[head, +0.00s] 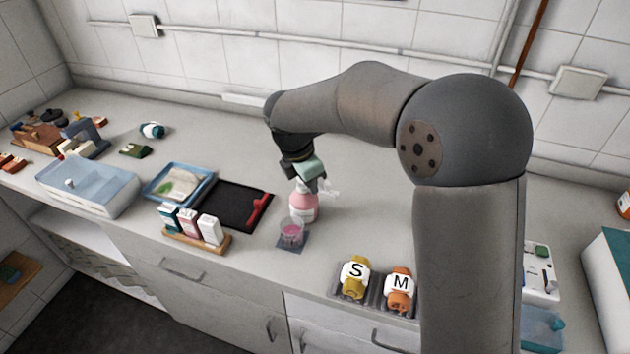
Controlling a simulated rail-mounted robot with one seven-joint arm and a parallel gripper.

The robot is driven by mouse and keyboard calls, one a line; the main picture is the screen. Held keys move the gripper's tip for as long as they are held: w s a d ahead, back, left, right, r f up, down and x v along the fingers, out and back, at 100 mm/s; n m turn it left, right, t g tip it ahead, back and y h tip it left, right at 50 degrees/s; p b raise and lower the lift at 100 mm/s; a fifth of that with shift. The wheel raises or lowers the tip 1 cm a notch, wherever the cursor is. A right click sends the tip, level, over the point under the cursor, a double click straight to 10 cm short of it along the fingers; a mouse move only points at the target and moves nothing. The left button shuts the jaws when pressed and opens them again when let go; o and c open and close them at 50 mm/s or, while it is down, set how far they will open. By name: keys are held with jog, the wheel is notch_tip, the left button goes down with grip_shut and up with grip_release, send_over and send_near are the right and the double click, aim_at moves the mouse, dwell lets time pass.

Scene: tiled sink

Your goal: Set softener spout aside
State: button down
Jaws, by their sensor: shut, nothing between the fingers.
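A pink bottle (303,208) stands upright on the grey counter, in the middle of the head view. A pale, whitish spout (329,191) shows at its top, on the right side. My gripper (316,184) points down right at the top of the bottle and partly covers it. Its fingers are shut with nothing between them. I cannot tell whether they touch the bottle or spout, or whether the spout is seated on the neck. A clear cup with pink contents (291,234) stands on a dark square mat (293,246) in front of the bottle.
A black tray (228,202) with a red item lies left of the bottle, beside a blue tray (178,186) and a wooden rack of small cartons (196,242). Bottles marked S (354,277) and M (398,288) lie front right. The counter behind is largely clear.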

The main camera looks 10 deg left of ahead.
jog(key=s+a+r+b, duration=0.1)
jog(key=s+a+r, duration=0.1)
jog(key=r, duration=0.3)
jog(key=s+a+r, duration=0.3)
jog(key=r, duration=0.2)
jog(key=s+d+f+m, duration=0.1)
jog(key=s+d+m, duration=0.2)
jog(key=d+m, duration=0.45)
jog(key=s+d+f+m, duration=0.1)
jog(key=s+d+m, duration=0.25)
jog(key=d, duration=0.65)
jog(key=s+d+f+m+y, duration=0.1)
jog(key=s+d+f+m, duration=0.2)
jog(key=s+d+m, duration=0.2)
jog(key=s+d+f+m+g+y, duration=0.1)
jog(key=s+d+f+m, duration=0.3)
jog(key=s+d+m, duration=0.2)
jog(key=s+m, duration=0.2)
jog(key=m, duration=0.1)
jog(key=shift+d+f+m, duration=0.3)
